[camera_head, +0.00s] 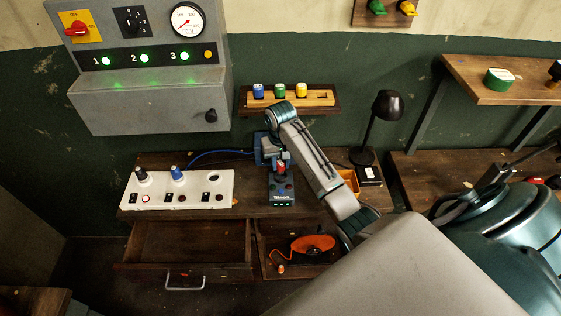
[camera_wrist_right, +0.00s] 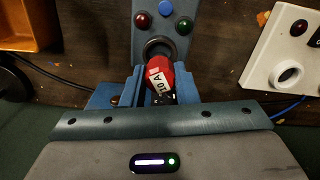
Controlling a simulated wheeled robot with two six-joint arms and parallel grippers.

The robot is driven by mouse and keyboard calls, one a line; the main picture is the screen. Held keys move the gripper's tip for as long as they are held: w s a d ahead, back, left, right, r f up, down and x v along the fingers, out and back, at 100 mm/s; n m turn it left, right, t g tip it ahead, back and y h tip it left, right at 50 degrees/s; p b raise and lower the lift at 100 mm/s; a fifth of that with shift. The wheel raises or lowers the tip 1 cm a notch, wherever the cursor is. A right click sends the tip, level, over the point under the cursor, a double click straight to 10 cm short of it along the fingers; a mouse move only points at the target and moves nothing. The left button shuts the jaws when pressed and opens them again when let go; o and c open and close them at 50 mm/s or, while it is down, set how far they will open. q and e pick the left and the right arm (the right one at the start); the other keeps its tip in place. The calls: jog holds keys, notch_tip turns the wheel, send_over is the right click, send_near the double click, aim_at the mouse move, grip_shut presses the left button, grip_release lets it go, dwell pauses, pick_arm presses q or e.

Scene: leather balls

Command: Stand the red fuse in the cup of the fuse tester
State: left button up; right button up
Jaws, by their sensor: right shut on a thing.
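My right gripper (camera_head: 280,166) is shut on the red fuse (camera_wrist_right: 158,72), which has a white label. It also shows in the head view (camera_head: 281,171). The fuse's far end is at the cup's near rim; I cannot tell if it is inside. My left gripper is not in view.
A white socket block (camera_head: 205,183) with two fuses stands to the left. A wall rack (camera_head: 290,103) holds blue, green and yellow fuses. A black lamp (camera_head: 384,108) and an orange bin (camera_head: 350,181) are on the right. An open drawer (camera_head: 190,243) is below.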

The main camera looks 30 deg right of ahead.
aim_at(281, 163)
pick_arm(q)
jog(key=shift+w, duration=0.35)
pick_arm(e)
jog(key=shift+f, duration=0.1)
jog(key=shift+f, duration=1.2)
jog(key=o, duration=1.5)
jog(key=shift+c, duration=0.2)
jog(key=shift+r, duration=4)
